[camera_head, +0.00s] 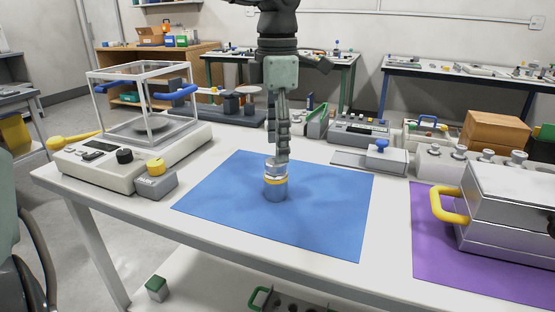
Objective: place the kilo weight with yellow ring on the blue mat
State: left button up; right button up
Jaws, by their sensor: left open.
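The kilo weight with the yellow ring (274,190) is a short metal cylinder. It stands upright on the blue mat (325,222), a little left of the mat's middle. My left gripper (277,158) comes down from above, with its fingertips at the top of the weight. Its jaws are open, and the fingers partly hide the weight's top. I cannot tell whether a fingertip touches it. My right gripper is not in view.
A balance with a glass draft shield (147,105) stands at the left of the white table. A metal case with a yellow handle (505,200) is on the purple mat (430,250) at the right. A block of metal weights (465,165) stands behind. The blue mat around the weight is clear.

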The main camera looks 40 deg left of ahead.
pick_arm(q)
notch_tip(320, 180, up, 7)
dwell(0.3)
